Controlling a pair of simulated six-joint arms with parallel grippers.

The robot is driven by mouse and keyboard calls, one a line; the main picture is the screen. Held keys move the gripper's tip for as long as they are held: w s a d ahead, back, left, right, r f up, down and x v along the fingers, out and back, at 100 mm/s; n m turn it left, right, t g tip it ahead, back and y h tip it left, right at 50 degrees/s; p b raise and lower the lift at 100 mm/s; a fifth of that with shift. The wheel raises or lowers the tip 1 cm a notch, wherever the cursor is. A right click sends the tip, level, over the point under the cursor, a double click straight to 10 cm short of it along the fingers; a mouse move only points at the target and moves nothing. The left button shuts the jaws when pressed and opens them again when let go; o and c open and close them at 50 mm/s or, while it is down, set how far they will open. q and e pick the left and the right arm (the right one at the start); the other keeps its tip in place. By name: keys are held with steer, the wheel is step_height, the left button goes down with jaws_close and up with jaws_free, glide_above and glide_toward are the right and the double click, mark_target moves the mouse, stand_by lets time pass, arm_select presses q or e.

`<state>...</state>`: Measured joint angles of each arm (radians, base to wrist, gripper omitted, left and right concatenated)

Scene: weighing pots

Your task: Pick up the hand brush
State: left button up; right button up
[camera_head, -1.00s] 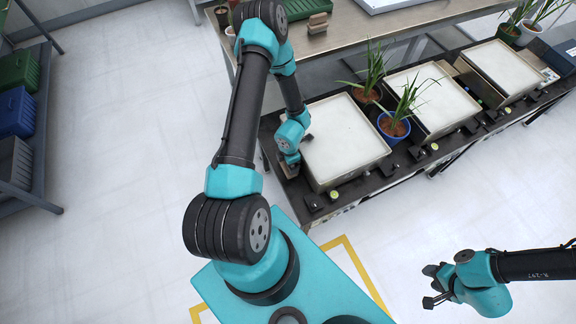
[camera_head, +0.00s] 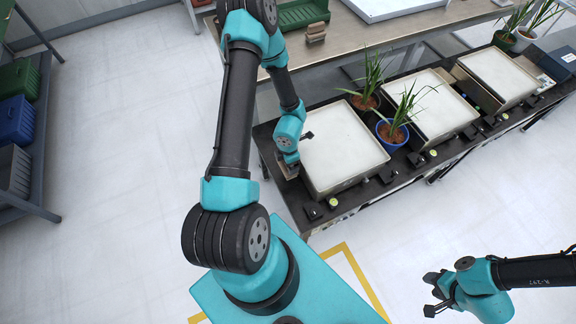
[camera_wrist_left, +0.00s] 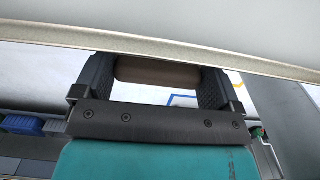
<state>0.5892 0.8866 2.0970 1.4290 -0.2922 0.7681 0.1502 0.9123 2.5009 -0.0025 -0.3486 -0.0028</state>
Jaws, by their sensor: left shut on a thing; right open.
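The hand brush shows as a smooth brown, rounded handle (camera_wrist_left: 158,72) in the left wrist view. My left gripper (camera_wrist_left: 155,88) is shut on it, with a dark finger at each end of the visible part. The rest of the brush is hidden. In the head view my left gripper (camera_head: 288,167) is low at the left edge of the nearest weighing tray (camera_head: 340,145), and a little brown shows there. I cannot tell whether the brush touches the bench. My right gripper (camera_head: 434,293) is open and empty above the floor at the lower right, well away from the bench.
A dark bench (camera_head: 365,190) carries several pale trays. A plant in a blue pot (camera_head: 391,133) and one in a brown pot (camera_head: 364,101) stand between two trays. A back table (camera_head: 345,35) holds small brown blocks (camera_head: 316,31).

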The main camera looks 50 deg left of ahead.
arm_select(q)
step_height(320, 180, up, 22)
stand_by(0.5)
steer(key=shift+f, duration=0.1)
